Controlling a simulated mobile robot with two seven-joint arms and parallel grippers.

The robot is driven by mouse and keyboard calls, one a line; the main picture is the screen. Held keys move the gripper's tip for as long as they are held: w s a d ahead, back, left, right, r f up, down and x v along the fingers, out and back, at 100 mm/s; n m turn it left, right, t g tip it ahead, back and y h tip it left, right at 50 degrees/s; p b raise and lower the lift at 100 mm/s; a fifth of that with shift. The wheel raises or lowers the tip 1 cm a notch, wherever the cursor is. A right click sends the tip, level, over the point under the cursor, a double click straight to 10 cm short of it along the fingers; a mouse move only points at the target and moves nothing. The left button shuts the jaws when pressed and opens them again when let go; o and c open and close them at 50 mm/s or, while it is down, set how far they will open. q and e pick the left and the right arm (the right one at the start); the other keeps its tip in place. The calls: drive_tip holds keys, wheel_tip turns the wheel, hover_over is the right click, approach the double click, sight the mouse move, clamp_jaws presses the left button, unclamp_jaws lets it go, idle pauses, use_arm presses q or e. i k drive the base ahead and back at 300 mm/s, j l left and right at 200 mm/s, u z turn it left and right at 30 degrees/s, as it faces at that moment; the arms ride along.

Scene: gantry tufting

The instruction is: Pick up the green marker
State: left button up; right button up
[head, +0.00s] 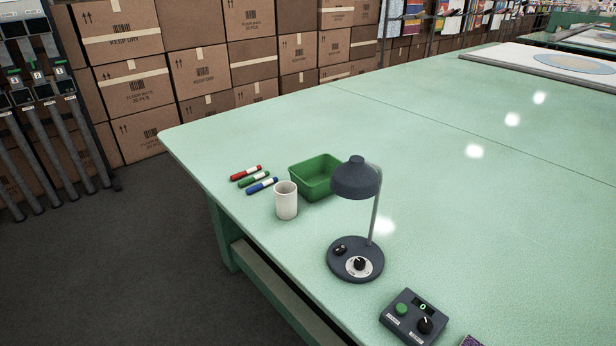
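The green marker (254,179) lies on the pale green table (440,170) near its left corner. It has a white band and sits between a red marker (246,173) and a blue marker (262,186), roughly parallel to both. All three lie flat and look slightly apart. A green bin (316,177) stands just right of the markers, and a white cup (286,200) stands in front of them to the right. Neither of my grippers shows in the head view.
A dark desk lamp (356,259) and a control box (412,316) stand along the table's near edge. Stacked cardboard boxes (200,72) line the back. A rack of tubes (40,100) stands at the left. The table's middle is clear; dark floor lies left of it.

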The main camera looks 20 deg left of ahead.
sight(248, 182)
drive_tip(key=i+j+z, duration=0.1)
drive_tip(key=j+z, duration=1.5)
drive_tip(key=k+j+z, duration=0.1)
drive_tip(key=j, duration=0.3)
drive_tip(key=k+j+z, duration=0.1)
drive_tip(key=j, duration=0.25)
drive_tip(key=k+j+z, duration=0.1)
drive_tip(key=j, duration=0.25)
drive_tip(key=k+j+z, duration=0.1)
drive_tip(key=k+j, duration=0.3)
drive_tip(key=j, duration=0.3)
drive_tip(key=z, duration=0.05)
